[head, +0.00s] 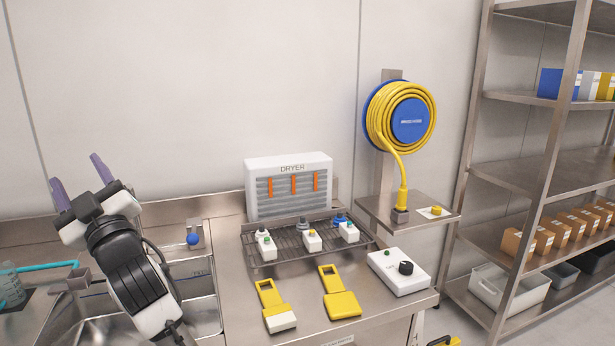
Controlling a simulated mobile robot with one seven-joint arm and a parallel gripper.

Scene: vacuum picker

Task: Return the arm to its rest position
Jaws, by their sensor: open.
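My gripper (82,180) is at the left in the head view, raised above the steel sink (95,325). Its two purple-tipped fingers point up and are spread apart, with nothing between them. My arm (135,265) runs down from it to the bottom of the picture, in front of part of the sink. The gripper touches nothing that I can see.
Right of the arm, a steel counter (230,287) holds a dryer (290,185), a wire rack (285,250) with several small devices, two yellow tools (340,300) and a white control box (399,272). A hose reel (408,120) and shelving (525,170) stand further right.

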